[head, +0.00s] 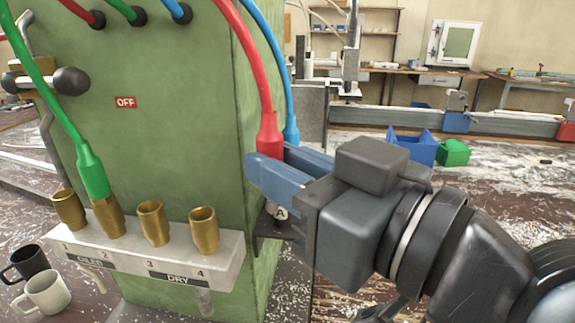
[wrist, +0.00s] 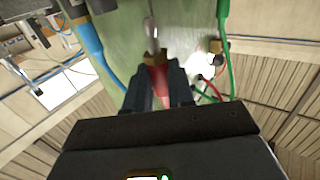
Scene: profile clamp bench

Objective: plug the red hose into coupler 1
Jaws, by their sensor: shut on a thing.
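The red hose (head: 262,85) hangs from the top of the green cabinet, and its red plug end (head: 269,135) points down. My gripper (head: 272,158) is shut on this plug beside the cabinet's right side; the blue fingers hide its lower part. In the wrist view the red plug (wrist: 159,84) sits between the dark fingers. Coupler 1 (head: 68,211) is an empty, upright brass socket at the left end of the pale block (head: 226,250). It is well left of my gripper. Coupler 2 (head: 109,218) has the green hose's plug (head: 92,172) in it.
Coupler 3 (head: 152,224) and coupler 4 (head: 203,232) are open. The blue hose (head: 291,128) hangs close behind the red one. A black-knobbed handle (head: 71,80) juts from the cabinet (head: 180,130). A black mug (head: 25,264) and white mug (head: 46,292) stand lower left.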

